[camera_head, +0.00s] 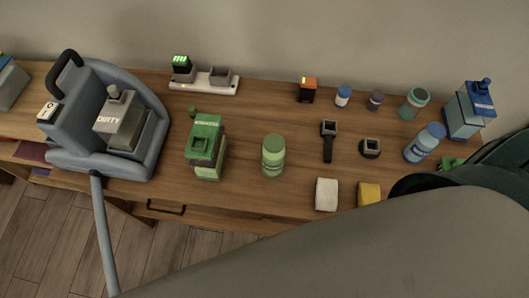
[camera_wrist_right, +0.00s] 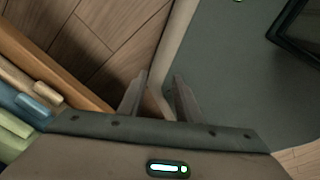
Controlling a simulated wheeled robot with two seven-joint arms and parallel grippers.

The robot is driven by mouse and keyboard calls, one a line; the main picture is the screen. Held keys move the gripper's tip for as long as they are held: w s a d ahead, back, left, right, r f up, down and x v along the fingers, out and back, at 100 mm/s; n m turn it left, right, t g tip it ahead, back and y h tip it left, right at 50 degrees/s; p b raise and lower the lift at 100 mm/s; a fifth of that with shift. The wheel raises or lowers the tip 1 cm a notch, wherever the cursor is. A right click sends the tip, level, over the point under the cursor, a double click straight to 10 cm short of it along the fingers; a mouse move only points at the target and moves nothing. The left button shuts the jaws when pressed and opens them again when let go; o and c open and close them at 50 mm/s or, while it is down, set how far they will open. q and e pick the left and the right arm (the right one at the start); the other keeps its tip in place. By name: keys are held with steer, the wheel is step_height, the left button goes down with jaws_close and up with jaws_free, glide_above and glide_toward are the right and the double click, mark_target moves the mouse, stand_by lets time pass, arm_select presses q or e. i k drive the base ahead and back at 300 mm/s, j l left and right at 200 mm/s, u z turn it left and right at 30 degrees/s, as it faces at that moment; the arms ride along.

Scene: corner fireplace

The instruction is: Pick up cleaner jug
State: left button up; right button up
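A green jug-like container (camera_head: 206,150) with a dark opening on top stands on the wooden counter, left of centre in the head view. A rounded green bottle (camera_head: 273,156) stands to its right. Which of the containers is the cleaner jug cannot be read from the labels. My right gripper (camera_wrist_right: 159,95) shows in the right wrist view with its two fingers apart and nothing between them. Wood floor and a grey surface lie beyond the fingers. My left gripper is not in view.
A grey-blue machine with a tank marked DIRTY (camera_head: 120,120) stands left on the counter (camera_head: 250,95). A charger strip (camera_head: 204,84), blue bottle (camera_head: 425,142), blue pump container (camera_head: 466,110), white block (camera_head: 327,194) and yellow block (camera_head: 369,194) surround the middle. My large arm link covers the lower right.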

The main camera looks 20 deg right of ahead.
mark_target(273, 150)
steer(key=i+j, duration=0.1)
steer(key=j, duration=0.25)
steer(key=i+j, duration=0.15)
steer(key=j, duration=0.2)
steer(key=i+j, duration=0.1)
steer(key=j, duration=0.3)
steer(key=i+j, duration=0.15)
steer(key=j, duration=0.2)
steer(key=i+j, duration=0.1)
steer(key=j, duration=0.25)
steer(key=z, duration=2.2)
